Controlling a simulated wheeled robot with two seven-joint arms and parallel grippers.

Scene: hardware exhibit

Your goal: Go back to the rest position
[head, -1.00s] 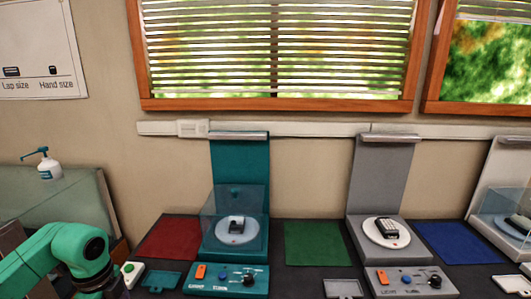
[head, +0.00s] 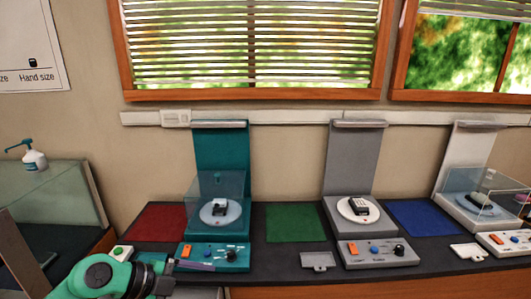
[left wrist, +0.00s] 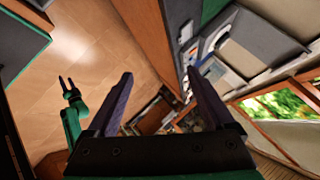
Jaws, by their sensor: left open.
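My left arm enters at the bottom left of the head view, and its gripper (head: 196,266) shows partly at the front edge of the counter, before the teal station. In the left wrist view my left gripper (left wrist: 160,88) has its two purple fingers wide apart with nothing between them. My right gripper (left wrist: 67,84) shows small at the left of that view, on a green arm above the wooden floor. Its two dark fingers stand apart and look empty. My right arm is outside the head view.
The dark counter (head: 285,277) holds a teal station (head: 221,150), a grey station (head: 352,165) and a white station (head: 466,160). A pump bottle (head: 34,160) stands at left.

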